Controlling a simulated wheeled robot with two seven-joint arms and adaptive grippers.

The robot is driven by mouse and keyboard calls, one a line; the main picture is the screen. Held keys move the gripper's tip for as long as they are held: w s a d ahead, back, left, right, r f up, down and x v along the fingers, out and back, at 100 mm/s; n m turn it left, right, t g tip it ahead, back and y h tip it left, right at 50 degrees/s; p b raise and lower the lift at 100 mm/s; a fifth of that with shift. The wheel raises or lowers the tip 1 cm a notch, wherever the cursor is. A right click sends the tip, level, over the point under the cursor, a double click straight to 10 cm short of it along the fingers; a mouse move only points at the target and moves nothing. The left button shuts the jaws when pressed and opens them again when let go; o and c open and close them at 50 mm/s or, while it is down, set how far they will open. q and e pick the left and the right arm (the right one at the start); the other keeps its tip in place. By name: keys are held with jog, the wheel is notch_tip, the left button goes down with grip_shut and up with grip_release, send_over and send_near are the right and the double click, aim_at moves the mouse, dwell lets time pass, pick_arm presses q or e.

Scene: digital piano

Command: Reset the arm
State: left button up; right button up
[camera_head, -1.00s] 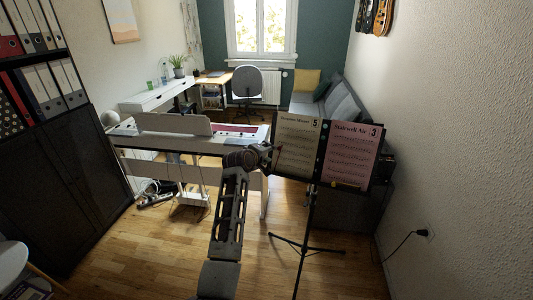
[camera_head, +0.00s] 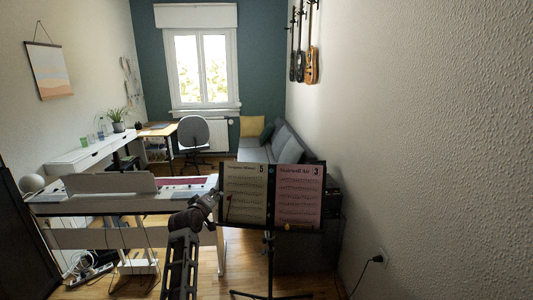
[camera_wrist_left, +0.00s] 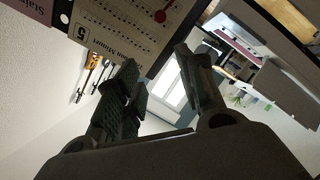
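My left gripper (camera_head: 210,203) is in front of the left edge of the music stand (camera_head: 269,240). In the left wrist view its two fingers (camera_wrist_left: 157,68) are spread apart with nothing between them. The stand holds a cream sheet (camera_head: 245,190) marked 5 and a pink sheet (camera_head: 299,192) marked 3. I cannot tell whether the gripper touches the stand. My right gripper is not in view.
A white digital piano (camera_head: 115,203) stands to the left. A dark cabinet (camera_head: 22,245) is at the left edge. A textured wall with a plugged cable (camera_head: 378,259) is at right. A grey sofa (camera_head: 275,145), office chair (camera_head: 193,133) and hanging guitars (camera_head: 312,63) are farther back.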

pick_arm(q)
jog(key=d+f+m+g, duration=0.1)
jog(key=d+f+m, duration=0.2)
jog(key=f, duration=0.8)
jog(key=d+f+m, duration=0.3)
jog(key=f+m, duration=0.1)
jog(key=f, duration=0.6)
jog(key=s+f+m+g, duration=0.1)
jog(key=s+f+g, duration=0.1)
jog(key=s+f, duration=0.6)
jog(key=s+f+m+g, duration=0.1)
jog(key=s+f, duration=0.2)
jog(key=f, duration=0.9)
jog(key=s+f+g, duration=0.2)
jog(key=s+f, duration=0.4)
jog(key=f, duration=0.4)
jog(key=s+a+f+m+g, duration=0.1)
jog(key=s+a+f+g, duration=0.15)
jog(key=s+f, duration=0.8)
jog(key=s+a+f+m+g, duration=0.1)
jog(key=s+a+f+g, duration=0.15)
jog(key=s+f, duration=0.8)
jog(key=s+a+f+g, duration=0.1)
jog(key=s+a, duration=0.2)
jog(key=s, duration=1.4)
jog(key=s+a+f+g+y, duration=0.1)
jog(key=s+a+f+g, duration=0.1)
jog(key=s, duration=1.6)
jog(key=shift+a+y, duration=0.3)
jog(key=shift+a, duration=0.25)
